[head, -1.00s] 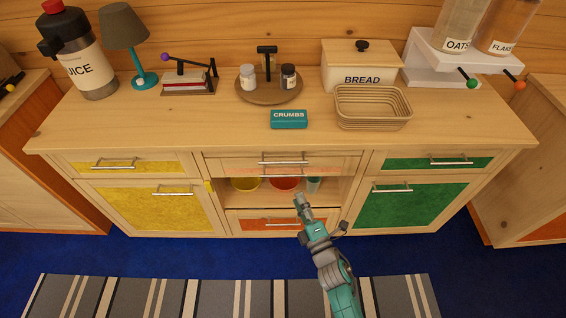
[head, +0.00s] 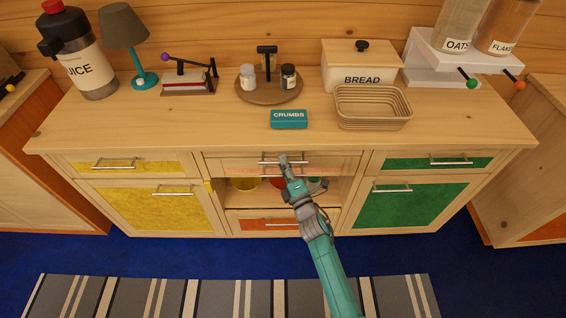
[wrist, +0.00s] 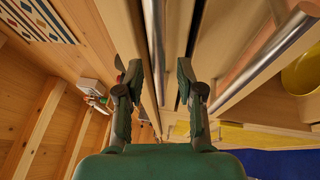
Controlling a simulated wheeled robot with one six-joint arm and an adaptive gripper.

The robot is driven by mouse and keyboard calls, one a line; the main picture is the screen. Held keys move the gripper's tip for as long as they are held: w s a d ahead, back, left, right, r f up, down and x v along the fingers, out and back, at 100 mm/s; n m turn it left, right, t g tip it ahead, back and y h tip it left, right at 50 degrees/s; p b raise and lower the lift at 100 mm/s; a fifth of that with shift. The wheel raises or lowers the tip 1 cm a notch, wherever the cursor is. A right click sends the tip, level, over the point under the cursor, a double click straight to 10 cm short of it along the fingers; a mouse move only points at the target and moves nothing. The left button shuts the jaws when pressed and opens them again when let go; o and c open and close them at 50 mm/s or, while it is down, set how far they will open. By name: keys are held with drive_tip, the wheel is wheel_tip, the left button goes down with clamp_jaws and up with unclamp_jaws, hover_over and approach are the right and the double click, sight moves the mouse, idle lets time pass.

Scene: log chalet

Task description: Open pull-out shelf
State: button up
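The wooden cabinet (head: 330,135) has a narrow light-wood front (head: 240,161) under the middle of its countertop. Two metal bar handles lie close together there, one above the other. The upper handle (wrist: 155,40) runs between my fingers in the wrist view. The lower handle (wrist: 265,55) is to the right of the fingers in that view. My gripper (head: 283,159) is in front of these handles, with its fingers (wrist: 158,75) apart and nothing clamped. Whether a finger touches the upper handle I cannot tell. My gripper hides part of both handles in the head view.
Below is an open compartment with a yellow bowl (head: 244,184), a red bowl (head: 277,183) and a teal cup (head: 314,185). An orange drawer (head: 260,224) is beneath. The crumbs box (head: 289,119) stands on the countertop above my gripper. Blue floor (head: 180,255) is clear in front.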

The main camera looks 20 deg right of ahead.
drive_tip(key=shift+w+a+r, duration=0.1)
drive_tip(key=shift+w, duration=0.3)
clamp_jaws()
drive_tip(key=shift+s, duration=0.1)
